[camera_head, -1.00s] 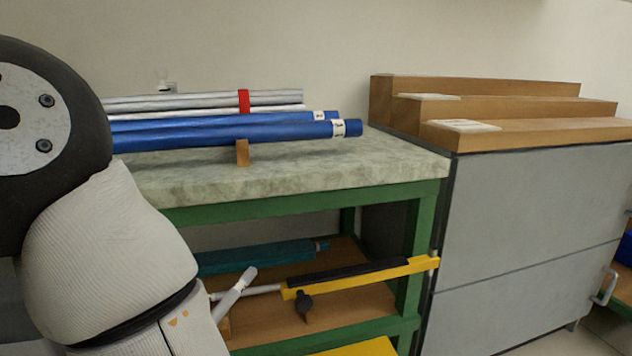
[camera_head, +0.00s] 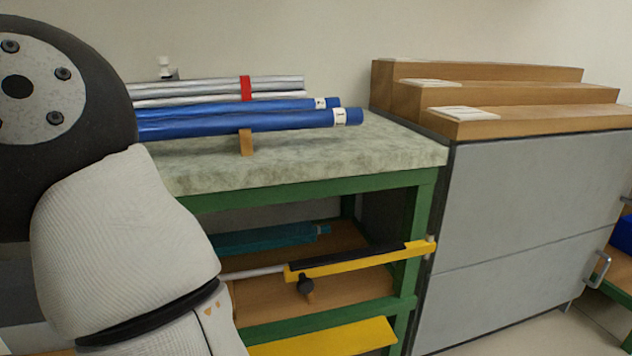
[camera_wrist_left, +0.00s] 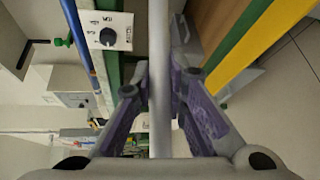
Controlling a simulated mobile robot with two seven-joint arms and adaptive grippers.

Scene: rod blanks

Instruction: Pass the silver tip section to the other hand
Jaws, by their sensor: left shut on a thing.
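In the left wrist view, my left gripper (camera_wrist_left: 158,95), with purple fingers, is shut on a slim silver rod (camera_wrist_left: 158,40), which looks like the silver tip section. The rod runs up the middle of that view between the fingers; its far end is out of the frame. In the head view, my left arm fills the left side, and its gripper and the rod are not visible. My right gripper shows in neither view.
Silver tubes (camera_head: 280,83) and blue tubes (camera_head: 280,119) lie on the stone-topped green bench (camera_head: 330,157). A yellow and black tool (camera_head: 340,265) lies on the lower shelf. A grey cabinet (camera_head: 530,200) with wooden steps (camera_head: 520,125) stands right.

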